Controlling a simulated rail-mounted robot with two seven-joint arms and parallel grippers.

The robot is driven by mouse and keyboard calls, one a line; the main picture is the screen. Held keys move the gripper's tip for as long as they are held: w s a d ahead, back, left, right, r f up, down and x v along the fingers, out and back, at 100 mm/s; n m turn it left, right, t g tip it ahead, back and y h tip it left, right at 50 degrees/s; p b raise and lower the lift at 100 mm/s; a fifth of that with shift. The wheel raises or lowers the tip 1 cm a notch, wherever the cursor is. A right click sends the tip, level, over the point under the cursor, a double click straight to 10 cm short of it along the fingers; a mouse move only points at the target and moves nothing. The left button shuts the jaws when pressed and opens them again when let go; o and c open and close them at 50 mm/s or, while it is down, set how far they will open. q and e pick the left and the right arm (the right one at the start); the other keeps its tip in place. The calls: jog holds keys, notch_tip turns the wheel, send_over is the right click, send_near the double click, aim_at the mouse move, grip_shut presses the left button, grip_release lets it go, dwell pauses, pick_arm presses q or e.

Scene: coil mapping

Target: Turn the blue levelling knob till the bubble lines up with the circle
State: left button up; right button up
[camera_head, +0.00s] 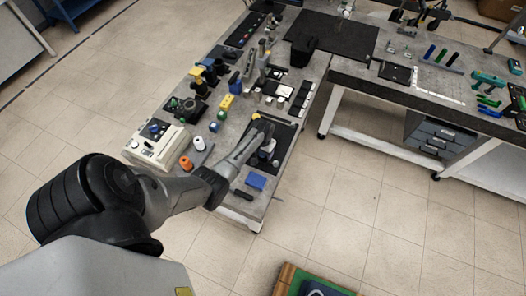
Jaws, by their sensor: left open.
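My left arm comes in from the lower left and reaches over the near part of the grey workbench (232,200). My left gripper (264,130) is open, its fingers above a dark mat (285,136) near the bench's right edge. A small pale and dark device (267,149) stands on that mat right beside the fingers, partly hidden by them. I cannot tell whether the fingers touch it. A small blue part (154,128) shows on top of a beige box (156,150) at the bench's left edge. I cannot make out the bubble or the circle. My right gripper is out of view.
Orange (186,162) and white (199,144) spools stand left of my gripper. A blue block (256,181) lies near the bench's front end. Many small parts crowd the bench farther back. A second bench (350,75) stands at the upper right; the tiled floor between is clear.

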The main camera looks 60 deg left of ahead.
pick_arm(q)
jog(key=c, duration=0.9)
